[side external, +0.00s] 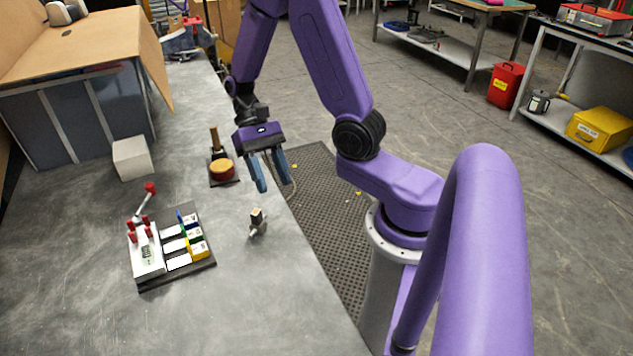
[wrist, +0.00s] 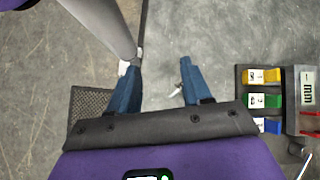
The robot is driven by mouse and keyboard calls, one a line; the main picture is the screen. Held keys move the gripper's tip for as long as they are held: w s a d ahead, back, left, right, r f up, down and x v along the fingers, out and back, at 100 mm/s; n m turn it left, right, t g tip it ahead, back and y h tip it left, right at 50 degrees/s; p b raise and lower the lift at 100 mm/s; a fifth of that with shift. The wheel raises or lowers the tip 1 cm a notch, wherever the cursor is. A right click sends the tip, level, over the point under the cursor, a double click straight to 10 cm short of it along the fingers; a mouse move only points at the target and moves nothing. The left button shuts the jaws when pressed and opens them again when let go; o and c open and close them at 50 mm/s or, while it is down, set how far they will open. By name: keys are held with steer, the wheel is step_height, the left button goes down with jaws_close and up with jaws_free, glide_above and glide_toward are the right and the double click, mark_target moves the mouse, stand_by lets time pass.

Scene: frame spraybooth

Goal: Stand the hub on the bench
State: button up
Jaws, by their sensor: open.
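The small object that I take to be the hub (side external: 258,222) is on the bench (side external: 250,310), near its right edge. It looks silvery with a pale and dark block-like top and seems tilted; its exact pose is too small to tell. My gripper (side external: 275,185) is open and empty, above the bench edge and behind the hub in the side view. In the wrist view, the open fingers (wrist: 159,68) point away from the camera. A small pale piece, likely the hub (wrist: 177,91), shows just inside the right finger, partly hidden by it.
A black tray with coloured blocks and a white box with red knobs (side external: 147,252) stands left of the hub. The bench front is clear.

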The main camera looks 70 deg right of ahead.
steer(key=s+a+r+n+t+h, duration=0.2)
steer(key=s+n, duration=0.4)
steer(key=n, duration=0.3)
steer(key=s+a+r+n+t+h, duration=0.3)
steer(key=s+n, duration=0.3)
steer(key=n, duration=0.3)
steer(key=shift+s+a+r+t, duration=0.2)
steer(key=shift+a+r+t, duration=0.55)
steer(key=shift+t, duration=0.15)
